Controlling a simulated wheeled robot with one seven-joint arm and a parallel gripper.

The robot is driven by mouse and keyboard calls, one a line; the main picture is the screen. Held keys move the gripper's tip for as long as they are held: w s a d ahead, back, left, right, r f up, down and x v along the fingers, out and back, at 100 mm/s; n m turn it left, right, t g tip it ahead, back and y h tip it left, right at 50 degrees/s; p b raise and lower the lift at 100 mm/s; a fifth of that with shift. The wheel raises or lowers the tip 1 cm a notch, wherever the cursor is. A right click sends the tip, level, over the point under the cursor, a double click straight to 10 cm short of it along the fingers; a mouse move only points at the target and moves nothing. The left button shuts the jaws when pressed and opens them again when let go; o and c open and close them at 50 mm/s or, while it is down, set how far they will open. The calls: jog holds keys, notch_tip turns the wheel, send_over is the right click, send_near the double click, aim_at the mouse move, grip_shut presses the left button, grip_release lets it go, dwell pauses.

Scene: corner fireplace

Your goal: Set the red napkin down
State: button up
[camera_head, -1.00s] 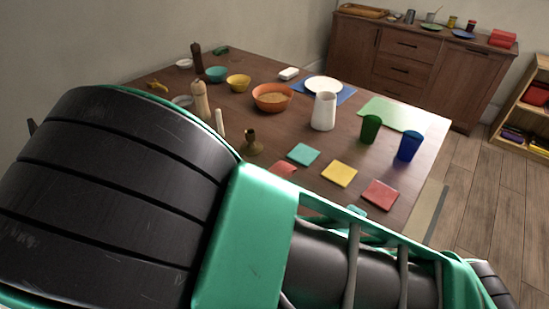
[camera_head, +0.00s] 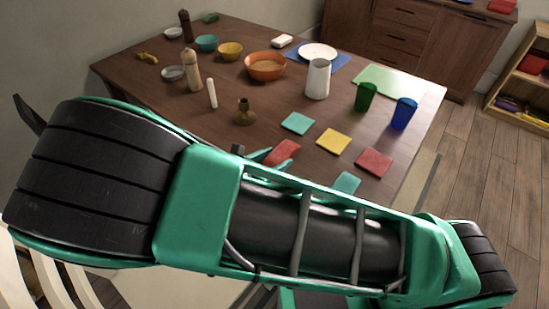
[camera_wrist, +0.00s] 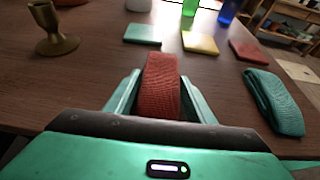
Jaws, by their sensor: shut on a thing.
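The red napkin (camera_wrist: 161,90) is folded and stands between the two green fingers of my gripper (camera_wrist: 161,78) in the wrist view. The fingers are shut on its sides. In the head view the red napkin (camera_head: 284,151) shows past my arm, low over the near part of the wooden table (camera_head: 225,150). My gripper (camera_head: 268,156) is partly hidden behind my arm there. I cannot tell whether the napkin's underside touches the table.
A folded teal napkin (camera_wrist: 272,100) lies right of my gripper. Beyond are teal (camera_head: 298,123), yellow (camera_head: 333,140) and red (camera_head: 375,162) squares. A brass candlestick (camera_wrist: 53,32) stands to the left. A white pitcher (camera_head: 318,79) and green (camera_head: 365,97) and blue (camera_head: 404,113) cups stand farther back.

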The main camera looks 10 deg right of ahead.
jog(key=o, duration=1)
jog(key=v, duration=1.2)
